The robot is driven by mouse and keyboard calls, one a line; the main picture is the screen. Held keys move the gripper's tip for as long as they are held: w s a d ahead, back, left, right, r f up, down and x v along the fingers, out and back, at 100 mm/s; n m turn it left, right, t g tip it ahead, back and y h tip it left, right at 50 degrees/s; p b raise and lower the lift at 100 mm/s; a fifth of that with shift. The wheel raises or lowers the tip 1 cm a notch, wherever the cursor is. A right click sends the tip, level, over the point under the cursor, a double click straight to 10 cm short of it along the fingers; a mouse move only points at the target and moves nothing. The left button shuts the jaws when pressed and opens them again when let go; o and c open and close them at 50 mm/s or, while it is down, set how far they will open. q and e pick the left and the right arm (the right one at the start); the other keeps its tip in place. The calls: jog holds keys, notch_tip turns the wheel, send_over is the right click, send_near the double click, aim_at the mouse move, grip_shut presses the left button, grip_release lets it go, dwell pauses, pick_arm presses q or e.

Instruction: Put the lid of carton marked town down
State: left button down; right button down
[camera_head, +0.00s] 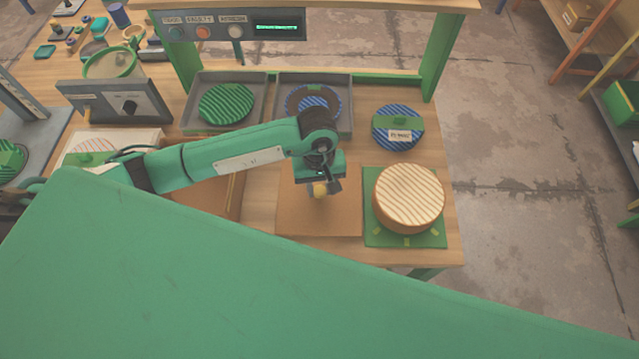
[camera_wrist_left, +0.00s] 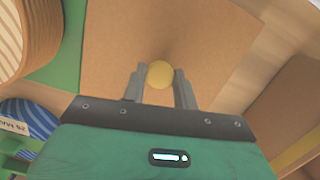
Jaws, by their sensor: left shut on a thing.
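My left gripper (camera_head: 326,187) reaches in from the left and is shut on a round yellow knob (camera_head: 319,190). In the left wrist view the knob (camera_wrist_left: 160,74) sits between the two fingers of the left gripper (camera_wrist_left: 159,82). Below it is a flat brown cardboard-like panel (camera_head: 305,217), which also fills the middle of the wrist view (camera_wrist_left: 195,35). I cannot tell whether the knob is fixed to this panel. A second brown panel (camera_head: 220,197) lies to the left, partly hidden by my arm. No "town" marking is readable. My right gripper is not in view.
A striped cream round block (camera_head: 409,195) on a green mat (camera_head: 375,236) stands close right of the panel. Behind are a blue striped disc (camera_head: 398,117) and two grey trays (camera_head: 243,81) (camera_head: 345,83) with discs. Green posts (camera_head: 440,55) frame the bench.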

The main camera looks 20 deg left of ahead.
aim_at(319, 186)
pick_arm(q)
jog(key=shift+f, duration=0.2)
jog(key=c, duration=1.1)
grip_release()
jog(key=shift+r, duration=0.15)
jog(key=shift+r, duration=0.2)
jog(key=shift+w+a+r+b, duration=0.2)
jog(key=shift+r+b, duration=0.55)
jog(key=shift+r, duration=1.2)
jog(key=shift+w+a+r+b, duration=0.1)
jog(key=shift+w+r+b, duration=0.15)
jog(key=shift+r+b, duration=1.1)
jog(key=shift+w+a+r+b, duration=0.1)
jog(key=shift+w+r+b, duration=0.15)
jog(key=shift+r, duration=2.25)
jog(key=shift+s+d, duration=0.1)
